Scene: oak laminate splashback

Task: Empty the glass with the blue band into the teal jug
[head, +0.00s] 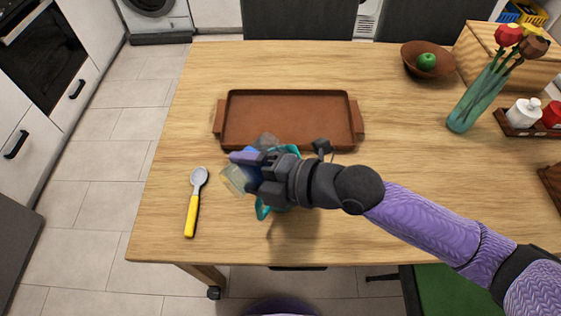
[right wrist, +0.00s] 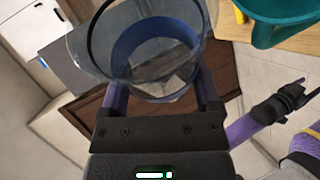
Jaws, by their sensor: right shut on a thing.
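My right gripper (head: 247,160) is shut on the clear glass with the blue band (right wrist: 155,45), one finger on each side of the band. In the head view the glass (head: 234,179) is tilted and partly hidden by the gripper. I cannot make out its contents. The teal jug (head: 264,209) is on the table below my right gripper, mostly hidden by it; its handle shows toward the front. The jug also shows at the upper right of the right wrist view (right wrist: 283,22), apart from the glass there.
A brown tray (head: 290,95) lies empty behind the jug. A yellow-handled spoon (head: 192,212) lies to the left. A bowl (head: 411,60) with a green apple, a flower vase (head: 473,103) and a bottle caddy (head: 516,124) stand at the right.

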